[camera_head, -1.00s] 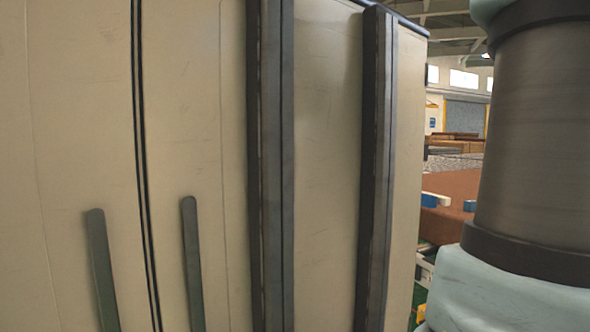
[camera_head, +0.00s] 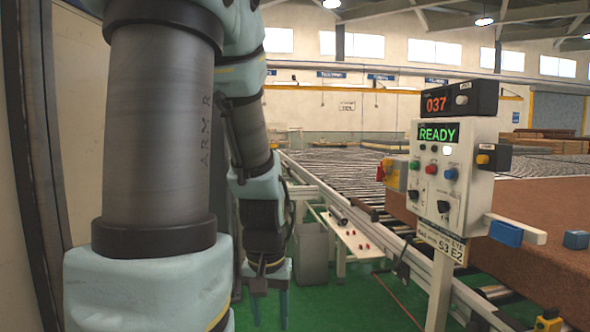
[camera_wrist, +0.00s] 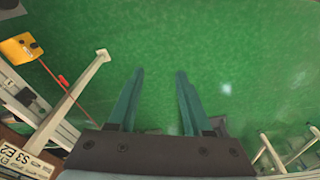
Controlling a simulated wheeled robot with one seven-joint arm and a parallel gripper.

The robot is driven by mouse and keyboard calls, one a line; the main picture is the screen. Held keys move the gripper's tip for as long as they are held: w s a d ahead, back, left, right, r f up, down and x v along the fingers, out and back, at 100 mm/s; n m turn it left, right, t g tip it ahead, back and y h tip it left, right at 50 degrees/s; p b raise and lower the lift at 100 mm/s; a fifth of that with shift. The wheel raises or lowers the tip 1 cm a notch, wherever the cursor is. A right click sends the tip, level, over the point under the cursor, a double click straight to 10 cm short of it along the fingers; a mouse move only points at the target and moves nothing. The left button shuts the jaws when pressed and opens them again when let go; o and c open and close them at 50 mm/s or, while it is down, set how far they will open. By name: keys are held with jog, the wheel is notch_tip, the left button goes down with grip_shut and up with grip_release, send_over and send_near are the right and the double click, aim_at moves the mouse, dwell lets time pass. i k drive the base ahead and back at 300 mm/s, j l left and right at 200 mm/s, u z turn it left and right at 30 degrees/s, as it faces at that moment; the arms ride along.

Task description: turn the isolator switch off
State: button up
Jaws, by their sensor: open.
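The isolator switch (camera_head: 393,173), a yellow box with a red knob, sits on the left side of the grey control panel (camera_head: 460,200). The exact angle of its knob is too small to tell. The panel display reads READY. My gripper (camera_head: 269,305) hangs low, pointing down, to the left of the panel and well apart from it. In the wrist view my gripper (camera_wrist: 158,78) is open, with two teal fingers apart and nothing but green floor between them. The switch cannot be made out in the wrist view.
A roller conveyor (camera_head: 335,180) runs back behind the panel. A brown mattress (camera_head: 540,210) lies at right. A low white table (camera_head: 352,238) stands beyond my gripper. Green floor is free below.

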aim_at(381, 172)
jog(key=i+l+u, duration=0.1)
jog(key=i+u, duration=0.2)
jog(key=u, duration=0.2)
jog(key=i+l+u, duration=0.25)
jog(key=u, duration=0.2)
jog(key=i, duration=0.1)
